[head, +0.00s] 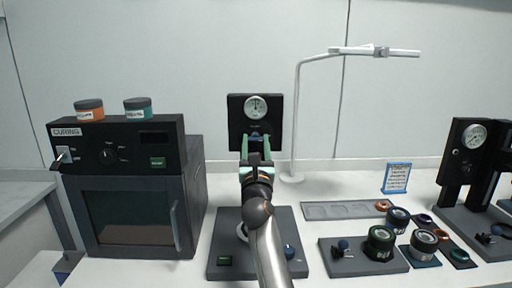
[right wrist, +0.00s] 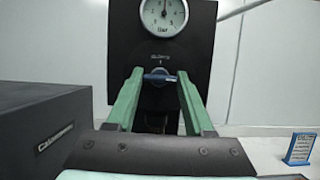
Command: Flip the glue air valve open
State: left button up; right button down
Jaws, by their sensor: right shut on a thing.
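The glue station's black panel (head: 236,112) stands behind the middle of the table, with a round white gauge (head: 256,106) at its top. Below the gauge is the glue air valve's blue handle (right wrist: 159,77), which lies about level in the right wrist view. My right gripper (head: 256,138), with green fingers, reaches up to the panel and is shut on the blue handle, one finger at each end. The fingers and wrist hide the panel's lower part in the head view. My left gripper is not in view.
A black curing oven (head: 125,205) stands close on the left, with two jars on top. A white lamp stand (head: 296,120) rises just right of the panel. Several dark jars, a tray (head: 340,211) and a second gauge station (head: 466,150) stand to the right.

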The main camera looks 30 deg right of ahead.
aim_at(256, 119)
jog(key=c, duration=0.5)
grip_release()
jog(key=shift+o, duration=1.1)
jog(key=shift+r, duration=0.1)
notch_tip(256, 119, up, 4)
jog(key=shift+f+p, duration=0.1)
jog(key=shift+p, duration=1)
jog(key=s+a+r+p, duration=0.2)
jog(key=s+a+r, duration=0.5)
jog(key=s, duration=0.5)
notch_tip(256, 119, up, 2)
jog(key=shift+a, duration=0.2)
